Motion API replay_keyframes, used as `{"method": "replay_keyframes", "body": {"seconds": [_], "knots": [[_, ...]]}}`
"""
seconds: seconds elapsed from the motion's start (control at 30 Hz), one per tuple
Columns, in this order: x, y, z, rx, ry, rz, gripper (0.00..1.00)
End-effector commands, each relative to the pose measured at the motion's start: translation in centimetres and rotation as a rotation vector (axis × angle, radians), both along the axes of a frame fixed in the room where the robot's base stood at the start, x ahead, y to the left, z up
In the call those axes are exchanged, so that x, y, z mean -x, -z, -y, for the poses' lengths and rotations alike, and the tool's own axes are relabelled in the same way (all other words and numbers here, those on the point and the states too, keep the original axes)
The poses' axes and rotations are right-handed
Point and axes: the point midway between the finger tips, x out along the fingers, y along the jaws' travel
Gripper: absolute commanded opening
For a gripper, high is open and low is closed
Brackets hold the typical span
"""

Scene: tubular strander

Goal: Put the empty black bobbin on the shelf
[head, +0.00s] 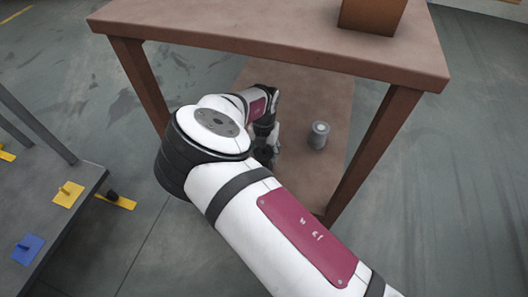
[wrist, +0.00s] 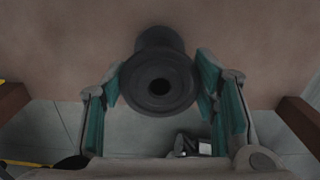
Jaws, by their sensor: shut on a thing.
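The black bobbin (wrist: 158,92) is between the teal-padded fingers of my gripper (wrist: 160,95) in the wrist view, its flange and centre hole facing the camera. The fingers are shut on it. In the head view my gripper (head: 265,148) is low, at the near left edge of the brown table's lower shelf (head: 318,95), partly hidden by my arm; the bobbin there is dark and hard to make out. The shelf surface (wrist: 240,40) fills the upper part of the wrist view behind the bobbin. Whether the bobbin touches the shelf I cannot tell.
A grey bobbin (head: 319,136) stands upright on the shelf, right of my gripper. The tabletop (head: 250,28) lies above the shelf and carries a brown box (head: 372,14). Table legs (head: 372,150) bound the space. A grey bench (head: 50,215) with yellow and blue pieces stands left.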

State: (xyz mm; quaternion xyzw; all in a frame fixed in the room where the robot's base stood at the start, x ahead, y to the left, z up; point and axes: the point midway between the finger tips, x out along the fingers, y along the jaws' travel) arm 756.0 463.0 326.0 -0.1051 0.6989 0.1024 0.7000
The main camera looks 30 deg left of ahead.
Motion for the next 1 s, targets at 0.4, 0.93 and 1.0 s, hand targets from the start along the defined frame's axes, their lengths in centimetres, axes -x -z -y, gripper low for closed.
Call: {"method": "replay_keyframes", "body": {"seconds": [0.4,0.93,1.0], "knots": [[-0.01,1.07,0.01,0.000,0.000,0.000,0.27],[0.01,0.85,0.00,0.000,0.000,0.000,0.74],[0.00,0.47,-0.03,-0.001,0.000,0.001,0.74]]}}
